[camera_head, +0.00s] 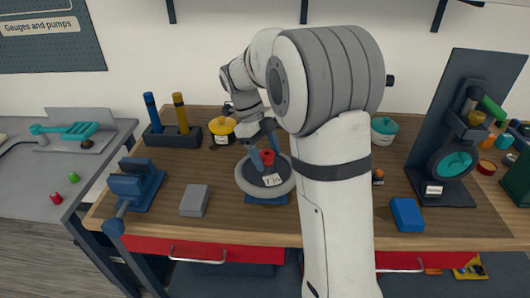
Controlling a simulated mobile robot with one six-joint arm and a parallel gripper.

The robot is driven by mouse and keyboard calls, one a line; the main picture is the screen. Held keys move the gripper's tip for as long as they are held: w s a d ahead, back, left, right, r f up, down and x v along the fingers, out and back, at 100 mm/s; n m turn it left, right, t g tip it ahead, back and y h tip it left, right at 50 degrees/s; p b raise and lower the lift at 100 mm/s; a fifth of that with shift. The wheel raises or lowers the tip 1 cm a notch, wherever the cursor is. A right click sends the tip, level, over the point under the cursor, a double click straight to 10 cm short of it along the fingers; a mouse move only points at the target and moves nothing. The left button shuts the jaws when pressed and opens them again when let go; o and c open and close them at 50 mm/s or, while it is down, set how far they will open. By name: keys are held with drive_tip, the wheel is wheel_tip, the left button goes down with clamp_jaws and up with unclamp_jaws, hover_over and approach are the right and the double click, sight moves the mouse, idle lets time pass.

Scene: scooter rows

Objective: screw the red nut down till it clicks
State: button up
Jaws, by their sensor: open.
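The red nut (267,157) shows in the head view just below my gripper, over a grey, tyre-like ring (243,184) with a dark middle. A white label (272,180) lies in front of the nut. My gripper (264,152) points down and is open, its fingers close around or beside the nut. I cannot tell whether they touch it. The thread under the nut and how far down it sits are too small to make out. My arm hides what lies right of the ring.
A blue vise (137,185) and a grey block (195,200) stand left on the wooden bench. A yellow pot (222,128) and a rack with two handles (170,134) are behind. A blue box (407,214) and a dark stand with a wheel (452,160) are right.

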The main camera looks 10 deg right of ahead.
drive_tip(key=shift+r, duration=0.15)
drive_tip(key=v, duration=0.7)
drive_tip(key=shift+r, duration=0.3)
drive_tip(key=shift+w+a, duration=0.1)
drive_tip(key=n+t+b, duration=0.2)
drive_tip(key=n, duration=0.5)
drive_tip(key=n+t+b, duration=0.2)
drive_tip(key=n+t, duration=0.1)
drive_tip(key=n, duration=0.4)
drive_tip(key=n+t+y+b, duration=0.1)
drive_tip(key=n+t, duration=0.1)
drive_tip(key=n, duration=0.5)
drive_tip(key=shift+n+b, duration=0.4)
